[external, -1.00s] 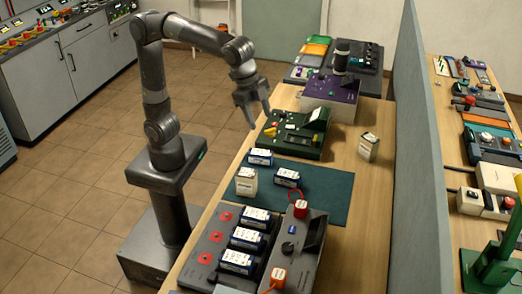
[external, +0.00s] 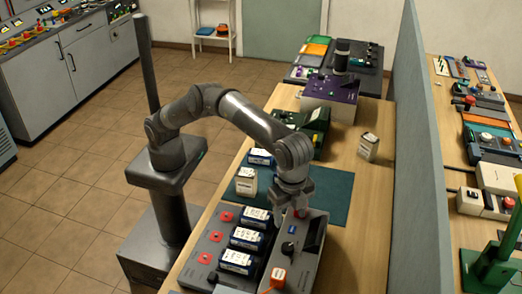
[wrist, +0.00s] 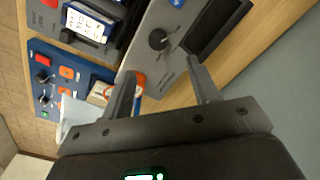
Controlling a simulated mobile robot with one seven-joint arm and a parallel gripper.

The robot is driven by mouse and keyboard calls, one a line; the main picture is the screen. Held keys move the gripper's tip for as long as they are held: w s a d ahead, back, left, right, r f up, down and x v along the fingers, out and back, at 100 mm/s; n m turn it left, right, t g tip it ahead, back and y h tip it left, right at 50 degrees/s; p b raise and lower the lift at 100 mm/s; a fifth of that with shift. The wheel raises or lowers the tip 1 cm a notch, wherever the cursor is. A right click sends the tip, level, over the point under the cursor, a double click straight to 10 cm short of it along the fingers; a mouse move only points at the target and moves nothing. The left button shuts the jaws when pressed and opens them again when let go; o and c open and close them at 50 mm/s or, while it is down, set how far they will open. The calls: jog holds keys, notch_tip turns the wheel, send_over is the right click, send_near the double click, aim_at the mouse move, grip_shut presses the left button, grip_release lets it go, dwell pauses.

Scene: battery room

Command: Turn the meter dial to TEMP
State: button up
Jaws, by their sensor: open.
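The grey meter (external: 309,254) stands on the near part of the bench, right of the battery tray. Its black round dial (external: 288,247) sits on its top face, beside a dark display. In the wrist view the dial (wrist: 158,39) lies ahead of the fingertips, roughly between their lines, next to the dark display (wrist: 216,27). The dial's marks are too small to read. My gripper (external: 291,217) is above the far end of the meter, fingers pointing down. In the wrist view my gripper (wrist: 164,67) is open and empty, apart from the dial.
Blue-and-white batteries (external: 238,261) sit in the tray beside the meter. An orange-red capped plug (external: 278,276) stands at the meter's near end. A white box (external: 246,181) is on the green mat. A grey partition (external: 418,150) runs along the right.

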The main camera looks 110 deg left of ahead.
aim_at(288, 246)
jog(key=f, duration=1.1)
jog(key=shift+w+d+f, duration=0.1)
jog(key=shift+d+f, duration=0.3)
jog(key=c, duration=1)
jog(key=shift+o, duration=0.2)
